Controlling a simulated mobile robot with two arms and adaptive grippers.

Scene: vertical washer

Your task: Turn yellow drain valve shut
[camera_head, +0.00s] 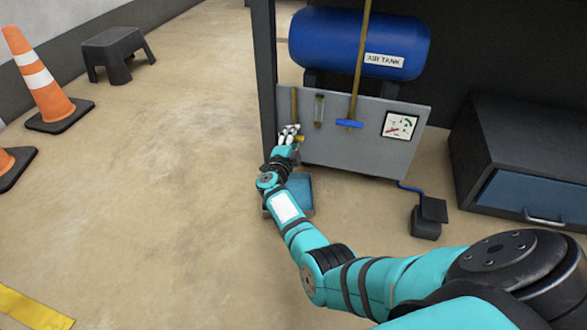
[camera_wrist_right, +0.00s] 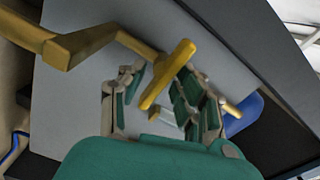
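The yellow drain valve shows in the right wrist view as a yellow bar handle (camera_wrist_right: 170,72) on a yellow pipe (camera_wrist_right: 85,42). In the head view only a small yellow piece of the valve (camera_head: 299,139) shows beside my right gripper (camera_head: 289,132), at the lower left of the grey panel. In the wrist view my right gripper (camera_wrist_right: 158,86) is open, with fingers apart on either side of the handle. The handle lies slanted between them; I cannot tell whether a finger touches it. My left gripper is not in view.
The grey panel (camera_head: 365,150) carries a gauge (camera_head: 400,126) and a blue handle (camera_head: 348,124). A blue air tank (camera_head: 340,42) is above it. A blue tray (camera_head: 302,184) lies below my wrist.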

